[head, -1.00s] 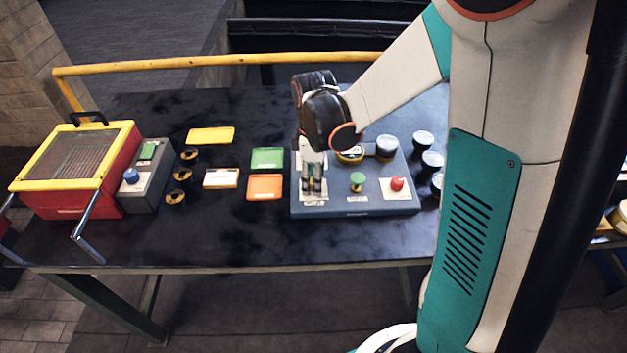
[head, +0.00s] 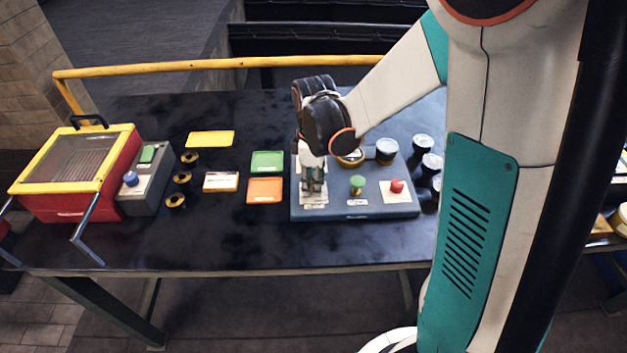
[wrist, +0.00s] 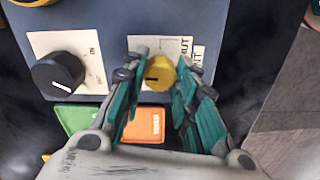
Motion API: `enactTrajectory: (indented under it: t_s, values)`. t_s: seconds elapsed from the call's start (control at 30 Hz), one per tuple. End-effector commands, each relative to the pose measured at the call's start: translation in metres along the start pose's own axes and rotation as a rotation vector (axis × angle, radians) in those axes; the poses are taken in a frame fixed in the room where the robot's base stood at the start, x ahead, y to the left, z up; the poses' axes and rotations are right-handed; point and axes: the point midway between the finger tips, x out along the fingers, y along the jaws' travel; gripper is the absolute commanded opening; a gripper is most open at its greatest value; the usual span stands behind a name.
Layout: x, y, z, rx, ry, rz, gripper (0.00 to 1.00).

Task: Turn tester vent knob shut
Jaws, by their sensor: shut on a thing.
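The tester (head: 335,210) is a blue-grey box on the dark table. Its vent knob (wrist: 160,74) is yellow and sits on a white plate with "SHUT" and "VENT" lettering, partly covered, in the wrist view. My gripper (wrist: 159,68) is shut on this knob, with one teal-padded finger on each side. In the head view my gripper (head: 313,190) points down at the tester's near left corner, and its fingers hide the knob. The knob's pointer mark is too small to read surely.
A black knob (wrist: 58,74) on another white plate sits beside the vent knob. The tester also carries a green knob (head: 357,183) and a red button (head: 397,186). Green (head: 267,161) and orange (head: 265,190) trays lie left of it. Black-sided round parts (head: 423,143) stand right.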

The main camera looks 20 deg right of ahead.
Motion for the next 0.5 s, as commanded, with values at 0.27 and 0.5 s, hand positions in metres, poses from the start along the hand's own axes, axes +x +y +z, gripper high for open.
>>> enactTrajectory:
  t_s: [0.27,0.5]
  values:
    - [0.0001,-0.0001,0.0001,0.196,0.000,0.000,0.03]
    - [0.0001,-0.0003,0.0000,0.424,0.000,0.000,0.03]
